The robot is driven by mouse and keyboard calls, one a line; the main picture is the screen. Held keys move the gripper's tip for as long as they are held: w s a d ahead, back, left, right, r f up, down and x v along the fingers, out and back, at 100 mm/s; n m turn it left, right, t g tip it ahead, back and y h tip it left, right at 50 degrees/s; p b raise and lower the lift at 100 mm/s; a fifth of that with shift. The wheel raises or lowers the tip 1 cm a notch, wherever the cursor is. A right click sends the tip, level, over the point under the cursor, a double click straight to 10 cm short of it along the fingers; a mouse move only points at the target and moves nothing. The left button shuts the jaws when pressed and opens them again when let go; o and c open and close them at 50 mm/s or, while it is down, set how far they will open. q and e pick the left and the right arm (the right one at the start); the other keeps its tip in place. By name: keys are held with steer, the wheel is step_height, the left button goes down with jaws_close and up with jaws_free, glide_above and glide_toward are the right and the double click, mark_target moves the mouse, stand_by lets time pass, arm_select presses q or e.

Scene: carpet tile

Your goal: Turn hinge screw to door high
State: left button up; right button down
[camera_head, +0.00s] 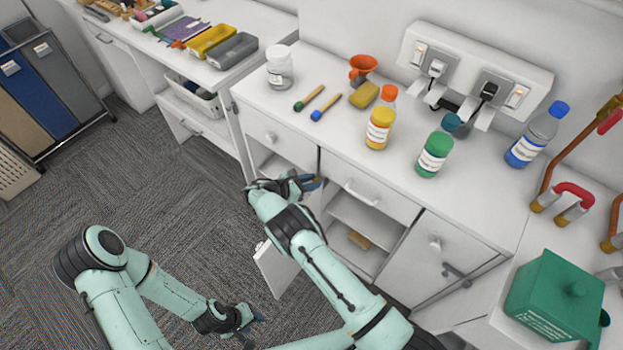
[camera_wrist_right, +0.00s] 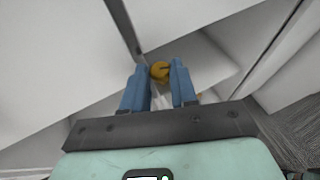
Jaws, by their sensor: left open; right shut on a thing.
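The hinge screw (camera_wrist_right: 160,71) shows in the right wrist view as a small yellow, brass-like round head between the blue fingertips. My right gripper (camera_wrist_right: 158,84) is shut on it, below the white cabinet top. In the head view my right gripper (camera_head: 312,184) reaches the cabinet front beside a drawer; its wrist hides the screw. A white panel, which looks like the swung-open cabinet door (camera_head: 277,270), stands out over the floor, partly behind my right arm. My left gripper (camera_head: 258,318) is open and empty, low over the carpet, apart from the cabinet.
The cabinet (camera_head: 400,215) has open shelves, with a small brown block (camera_head: 359,240) inside. Its top holds a yellow bottle (camera_head: 380,125), a green bottle (camera_head: 435,155), a blue-capped bottle (camera_head: 537,135) and a jar (camera_head: 279,68). A green box (camera_head: 555,297) stands right.

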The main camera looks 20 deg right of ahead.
steer(key=shift+w+r+m+g, duration=0.15)
steer(key=shift+w+m+g, duration=0.05)
steer(key=shift+m+g, duration=0.35)
steer(key=shift+h, duration=0.3)
steer(key=c, duration=1.2)
jaws_free()
steer(key=v, duration=1.3)
steer(key=shift+a+r, duration=0.1)
steer(key=shift+a, duration=0.05)
